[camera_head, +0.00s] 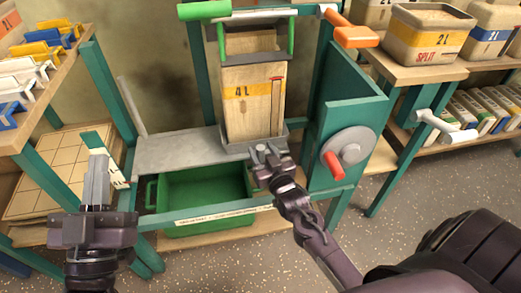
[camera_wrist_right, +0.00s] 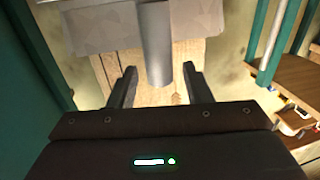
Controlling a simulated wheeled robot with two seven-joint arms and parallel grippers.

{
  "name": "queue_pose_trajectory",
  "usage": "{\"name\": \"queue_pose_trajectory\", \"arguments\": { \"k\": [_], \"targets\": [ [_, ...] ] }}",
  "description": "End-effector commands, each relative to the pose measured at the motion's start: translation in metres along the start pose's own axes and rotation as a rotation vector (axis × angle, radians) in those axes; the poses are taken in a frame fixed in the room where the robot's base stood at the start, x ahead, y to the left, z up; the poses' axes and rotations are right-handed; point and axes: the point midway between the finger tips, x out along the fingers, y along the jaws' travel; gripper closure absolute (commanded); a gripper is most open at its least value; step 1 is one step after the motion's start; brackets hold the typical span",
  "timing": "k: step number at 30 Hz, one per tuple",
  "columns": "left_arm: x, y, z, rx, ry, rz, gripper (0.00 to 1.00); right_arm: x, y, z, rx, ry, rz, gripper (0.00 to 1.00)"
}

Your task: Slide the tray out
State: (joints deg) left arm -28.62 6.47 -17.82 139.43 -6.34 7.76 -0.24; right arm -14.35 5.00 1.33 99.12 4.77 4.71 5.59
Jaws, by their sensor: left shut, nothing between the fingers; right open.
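A grey tray (camera_head: 233,149) sits under the wooden bucket marked 4L (camera_head: 241,108) in the green frame. A grey plate (camera_wrist_right: 95,33) with a grey cylindrical bar (camera_wrist_right: 155,45) shows in the right wrist view. My right gripper (camera_head: 267,150) is at the tray's front edge. Its open fingers, also in the right wrist view (camera_wrist_right: 157,80), stand either side of the bar's end; I cannot tell if they touch it. A green bin (camera_head: 205,188) stands below the grey bench. My left gripper (camera_head: 97,162) is shut and empty at the left, apart from the tray.
A grey bench surface (camera_head: 175,148) extends left of the bucket. A grey wheel with a red handle (camera_head: 348,147) is on the frame's right. Shelves with blocks (camera_head: 30,65) stand left, and shelves with labelled buckets (camera_head: 430,35) right. The speckled floor in front is clear.

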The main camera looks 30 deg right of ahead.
Motion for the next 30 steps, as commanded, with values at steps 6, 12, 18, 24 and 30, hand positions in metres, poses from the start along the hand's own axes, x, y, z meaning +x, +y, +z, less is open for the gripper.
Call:
{"name": "queue_pose_trajectory", "arguments": {
  "k": [6,12,18,24,30],
  "targets": [
    [0.002,0.0,-0.026,0.005,0.125,0.002,1.0,0.013,0.0,0.0,0.0,0.001,0.0,0.55],
    [0.002,-0.001,-0.033,0.006,0.154,0.002,1.0,0.015,0.0,0.0,0.0,-0.001,-0.001,0.55],
    [0.002,-0.001,-0.033,0.006,0.154,0.002,1.0,0.015,0.0,0.0,0.0,0.0,-0.001,0.58],
    [0.002,-0.001,-0.032,0.006,0.153,0.002,1.0,0.015,0.0,-0.001,0.0,0.0,-0.001,0.84],
    [0.002,-0.001,-0.032,0.007,0.152,0.002,1.0,0.015,0.0,-0.001,0.0,0.0,-0.001,1.0]
  ]
}}
